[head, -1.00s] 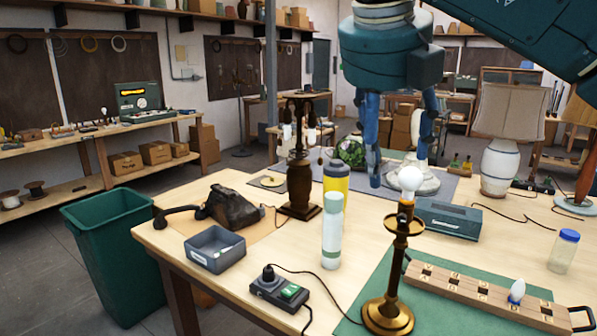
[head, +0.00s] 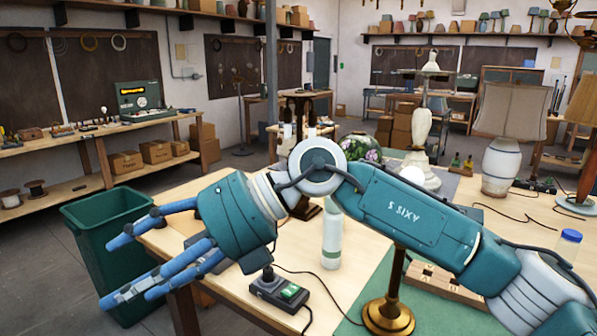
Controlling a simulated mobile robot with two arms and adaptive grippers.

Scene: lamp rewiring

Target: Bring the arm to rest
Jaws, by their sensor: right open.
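My right gripper (head: 135,258) is open and empty, its blue fingers pointing left beyond the table's left edge and in front of the green bin (head: 107,290). My right arm (head: 400,218) reaches across the middle of the head view from the lower right. My left gripper is not in view.
A white bottle (head: 332,238) and a switch box (head: 279,289) with a green switch stand close by the arm. Table lamps, including a white striped one (head: 502,168), stand behind. The telephone is hidden.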

